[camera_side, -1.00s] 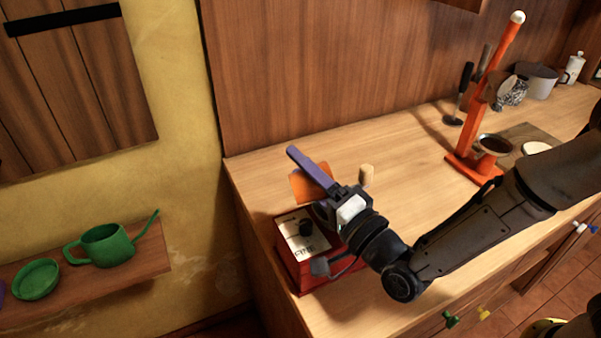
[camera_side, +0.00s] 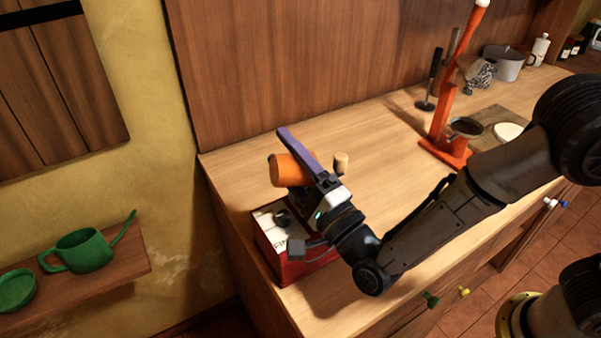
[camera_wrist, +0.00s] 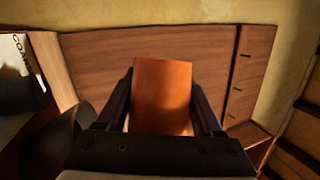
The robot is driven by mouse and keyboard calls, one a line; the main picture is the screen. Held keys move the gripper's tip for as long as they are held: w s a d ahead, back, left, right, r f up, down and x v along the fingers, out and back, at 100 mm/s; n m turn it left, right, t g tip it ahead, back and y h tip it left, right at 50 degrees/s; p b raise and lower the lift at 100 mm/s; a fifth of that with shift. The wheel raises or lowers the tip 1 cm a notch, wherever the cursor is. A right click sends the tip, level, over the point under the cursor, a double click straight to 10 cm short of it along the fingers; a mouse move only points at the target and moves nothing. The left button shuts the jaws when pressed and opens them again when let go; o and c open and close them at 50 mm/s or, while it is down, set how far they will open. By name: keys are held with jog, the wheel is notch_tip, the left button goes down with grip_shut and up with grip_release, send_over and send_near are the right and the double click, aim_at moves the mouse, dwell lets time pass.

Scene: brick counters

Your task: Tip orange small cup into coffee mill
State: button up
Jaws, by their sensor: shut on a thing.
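The orange small cup (camera_side: 287,169) is held in my gripper (camera_side: 300,158) above the back of the coffee mill. In the side view the cup lies tilted, close to on its side. My gripper's purple fingers are shut on it. In the wrist view the cup (camera_wrist: 162,95) sits between the two dark fingers (camera_wrist: 162,105). The coffee mill (camera_side: 283,258) is a red box with a light lettered top and a dark knob, near the left end of the counter. My wrist hides part of it. A corner of its top (camera_wrist: 22,45) shows at the left of the wrist view.
A wooden-topped knob (camera_side: 341,161) stands just behind my gripper. An orange stand (camera_side: 445,130) with a dark-filled bowl (camera_side: 466,127) is at the back right, with pots beyond. The counter (camera_side: 385,130) between is clear.

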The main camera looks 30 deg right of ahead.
dwell(0.4)
jog(key=r+n, duration=0.1)
jog(key=a+r+n+g, duration=0.1)
jog(key=r, duration=0.1)
jog(key=r+n+y, duration=0.1)
jog(key=r+n, duration=0.1)
jog(key=shift+w+a+r, duration=0.1)
jog(key=shift+a, duration=0.05)
notch_tip(320, 180, down, 6)
jog(key=shift+f+n+g+y, duration=0.15)
jog(key=shift+n+g+y, duration=0.25)
jog(key=shift+n+g, duration=0.5)
jog(key=n, duration=0.2)
jog(key=n+g, duration=0.1)
jog(key=f+n+g, duration=0.1)
jog(key=n, duration=0.1)
jog(key=shift+a+n+h, duration=0.3)
jog(key=shift+a, duration=0.05)
jog(key=n, duration=0.1)
jog(key=n+g+h, duration=0.1)
jog(key=shift+d+n+g, duration=0.25)
jog(key=shift+n+g, duration=0.05)
jog(key=shift+n, duration=0.1)
jog(key=shift+d+n+g+h, duration=0.15)
jog(key=shift+n+g+h, duration=0.1)
jog(key=shift+n+h, duration=0.35)
jog(key=shift+d+n+g+h, duration=0.15)
jog(key=shift+n+g+h, duration=0.15)
jog(key=shift+n, duration=0.5)
